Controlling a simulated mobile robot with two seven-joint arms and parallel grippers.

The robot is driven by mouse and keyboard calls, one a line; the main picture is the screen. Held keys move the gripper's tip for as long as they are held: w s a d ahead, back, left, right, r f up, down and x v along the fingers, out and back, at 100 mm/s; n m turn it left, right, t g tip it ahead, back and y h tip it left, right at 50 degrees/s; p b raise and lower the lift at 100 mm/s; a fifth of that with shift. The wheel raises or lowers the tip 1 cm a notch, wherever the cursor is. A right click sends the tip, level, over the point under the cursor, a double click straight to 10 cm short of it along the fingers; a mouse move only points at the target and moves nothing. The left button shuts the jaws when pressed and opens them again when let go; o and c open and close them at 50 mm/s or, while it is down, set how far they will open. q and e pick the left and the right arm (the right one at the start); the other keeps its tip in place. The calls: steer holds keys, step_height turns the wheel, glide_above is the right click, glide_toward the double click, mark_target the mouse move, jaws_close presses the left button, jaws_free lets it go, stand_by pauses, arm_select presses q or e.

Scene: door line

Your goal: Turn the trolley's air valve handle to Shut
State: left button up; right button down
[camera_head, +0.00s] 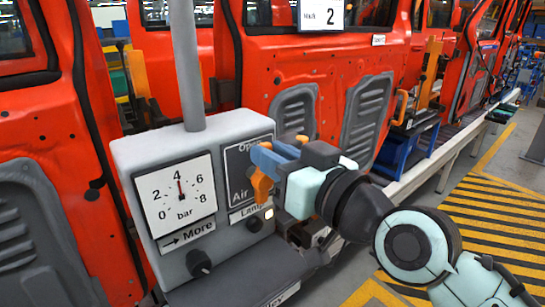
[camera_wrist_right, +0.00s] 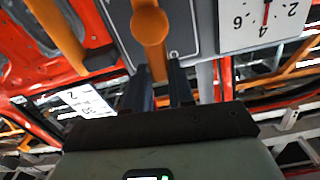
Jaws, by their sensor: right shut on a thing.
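The grey trolley box (camera_head: 150,155) stands in the middle of the head view. Its dark air valve plate (camera_head: 236,165) shows "Ope…" at the top and "Air" lower down; the rest is covered by my gripper. The orange valve handle (camera_head: 261,188) sticks out in front of this plate. My right gripper (camera_head: 272,157) is shut on the handle, coming from the right. In the right wrist view the handle (camera_wrist_right: 151,28) runs down between my two dark fingers (camera_wrist_right: 160,90). The Shut mark is not visible. My left gripper is not in view.
A pressure gauge (camera_head: 178,194) beside the plate reads about 4 bar. Red doors (camera_head: 190,70) stand close behind. Striped floor (camera_head: 490,220) lies right.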

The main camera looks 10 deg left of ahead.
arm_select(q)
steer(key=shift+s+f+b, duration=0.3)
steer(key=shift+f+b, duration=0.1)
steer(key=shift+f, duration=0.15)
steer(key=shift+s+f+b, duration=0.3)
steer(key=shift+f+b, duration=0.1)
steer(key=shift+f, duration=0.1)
arm_select(e)
steer(key=w+d+f+m, duration=0.2)
steer(key=w+f+m, duration=0.1)
steer(key=m, duration=1.3)
steer(key=shift+w+d+f+m, duration=0.25)
steer(key=shift+d+f+m, duration=0.15)
steer(key=shift+f, duration=0.6)
steer(key=c, duration=1)
jaws_free()
steer(key=shift+o, duration=0.2)
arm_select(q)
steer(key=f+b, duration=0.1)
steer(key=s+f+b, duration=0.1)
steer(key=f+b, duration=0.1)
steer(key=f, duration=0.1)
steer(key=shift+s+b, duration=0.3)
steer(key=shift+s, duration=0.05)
arm_select(e)
steer(key=v, duration=1.3)
steer(key=shift+s, duration=0.15)
